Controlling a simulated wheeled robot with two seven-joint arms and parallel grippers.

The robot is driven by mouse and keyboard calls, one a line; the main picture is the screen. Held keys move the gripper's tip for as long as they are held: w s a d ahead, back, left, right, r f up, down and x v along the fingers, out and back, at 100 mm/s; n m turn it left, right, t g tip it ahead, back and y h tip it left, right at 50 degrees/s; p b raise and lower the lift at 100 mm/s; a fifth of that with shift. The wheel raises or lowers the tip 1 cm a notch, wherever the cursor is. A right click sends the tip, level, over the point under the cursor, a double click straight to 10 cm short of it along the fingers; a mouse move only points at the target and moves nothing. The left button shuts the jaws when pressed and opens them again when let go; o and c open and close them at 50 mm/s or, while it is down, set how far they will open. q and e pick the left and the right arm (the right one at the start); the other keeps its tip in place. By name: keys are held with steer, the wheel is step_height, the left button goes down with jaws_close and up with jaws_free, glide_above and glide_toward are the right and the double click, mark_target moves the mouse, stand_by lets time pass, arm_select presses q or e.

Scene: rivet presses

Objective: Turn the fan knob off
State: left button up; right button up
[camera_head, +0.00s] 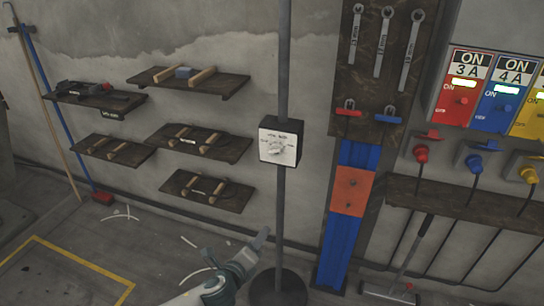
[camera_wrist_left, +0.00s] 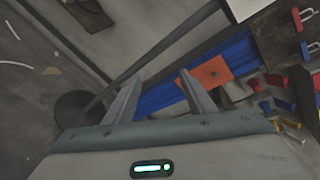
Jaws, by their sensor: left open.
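The fan knob (camera_head: 277,148) is a pale dial on a white-faced box (camera_head: 291,151) with dark sides, mounted on a grey upright pole (camera_head: 281,215). Small markings ring the knob, too small to read. My left gripper (camera_head: 262,240) is low in front of the pole, below and to the left of the box, touching nothing that I can see. In the left wrist view its two fingers (camera_wrist_left: 162,98) stand apart with nothing between them. The pole and its round dark base (camera_wrist_left: 75,112) show there to the left. My right gripper is in neither view.
Wooden shelves (camera_head: 188,78) with tools hang on the wall to the left. A blue rail with an orange plate (camera_head: 350,192) stands right of the pole. Red, blue and yellow switch panels (camera_head: 463,88) are at far right. Floor at left is mostly clear.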

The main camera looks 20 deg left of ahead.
mark_target(273, 153)
arm_select(q)
step_height(273, 153, up, 20)
steer(key=s+m+t+p, duration=0.1)
steer(key=m+t, duration=0.2)
steer(key=m, duration=0.3)
steer(key=shift+s+a+m+t, duration=0.2)
steer(key=shift+a+m+t, duration=0.1)
steer(key=shift+a+m, duration=0.1)
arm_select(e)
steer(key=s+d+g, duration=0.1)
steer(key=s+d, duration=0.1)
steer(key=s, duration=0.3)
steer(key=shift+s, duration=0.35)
arm_select(q)
steer(key=shift+w, duration=0.1)
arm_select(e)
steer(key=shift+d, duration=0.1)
